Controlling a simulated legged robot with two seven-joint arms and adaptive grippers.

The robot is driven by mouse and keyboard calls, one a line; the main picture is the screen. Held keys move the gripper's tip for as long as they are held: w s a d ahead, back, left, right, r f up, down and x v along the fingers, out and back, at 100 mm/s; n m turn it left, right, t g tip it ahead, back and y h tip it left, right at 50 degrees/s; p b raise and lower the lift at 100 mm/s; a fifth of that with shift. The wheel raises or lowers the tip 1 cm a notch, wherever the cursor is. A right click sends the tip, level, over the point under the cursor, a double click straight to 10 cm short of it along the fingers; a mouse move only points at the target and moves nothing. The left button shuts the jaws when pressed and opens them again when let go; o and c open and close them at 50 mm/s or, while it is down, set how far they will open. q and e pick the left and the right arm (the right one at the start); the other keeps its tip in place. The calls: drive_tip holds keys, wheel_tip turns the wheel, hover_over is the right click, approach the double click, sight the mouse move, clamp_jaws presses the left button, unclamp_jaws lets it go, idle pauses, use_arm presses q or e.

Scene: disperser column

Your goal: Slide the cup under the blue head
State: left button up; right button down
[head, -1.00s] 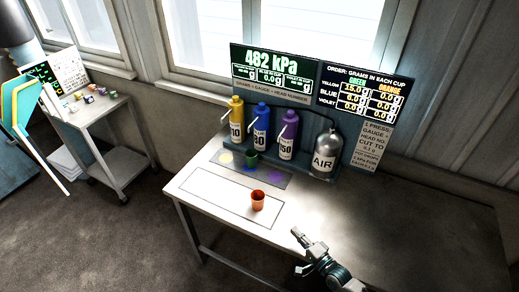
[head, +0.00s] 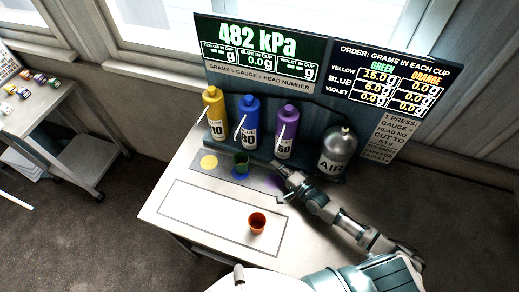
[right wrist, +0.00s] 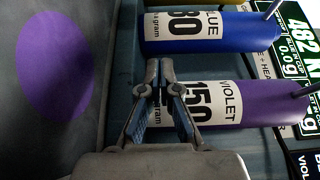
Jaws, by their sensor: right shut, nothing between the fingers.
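A green cup (head: 241,160) stands upright on the blue spot (head: 240,175) of the dark mat, in front of the blue dispenser (head: 248,122). An orange cup (head: 257,222) stands inside the outlined rectangle nearer the table's front. My right gripper (head: 279,168) is shut and empty, to the right of the green cup and apart from it, in front of the violet dispenser (head: 285,130). My left gripper is not in view.
The yellow dispenser (head: 214,112) stands left of the blue one. A grey AIR bottle (head: 337,150) stands at the right. The display (head: 257,52) reads 482 kPa and blue in cup 0.0 g. The outlined rectangle is clear left of the orange cup.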

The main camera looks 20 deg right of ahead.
sight(251, 145)
drive_tip(key=x, duration=1)
drive_tip(key=shift+a+r, duration=0.15)
drive_tip(key=shift+a, duration=0.4)
drive_tip(key=shift+s+a+r+p, duration=0.1)
drive_tip(key=shift+s+a+p, duration=0.3)
drive_tip(key=shift+s+p, duration=0.15)
drive_tip(key=shift+s+a+p, duration=0.4)
drive_tip(key=shift+s, duration=0.2)
drive_tip(key=shift+s+a, duration=0.1)
drive_tip(key=shift+s, duration=0.45)
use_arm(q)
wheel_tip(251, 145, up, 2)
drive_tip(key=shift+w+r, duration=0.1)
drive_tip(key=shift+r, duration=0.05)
use_arm(e)
drive_tip(key=shift+f, duration=0.2)
drive_tip(key=shift+s+a+p, duration=0.1)
drive_tip(key=shift+a+p, duration=0.05)
drive_tip(key=shift+p, duration=0.15)
drive_tip(key=shift+s+a+r+p, duration=0.1)
drive_tip(key=shift+s+a+p, duration=0.3)
drive_tip(key=shift+s+a, duration=0.25)
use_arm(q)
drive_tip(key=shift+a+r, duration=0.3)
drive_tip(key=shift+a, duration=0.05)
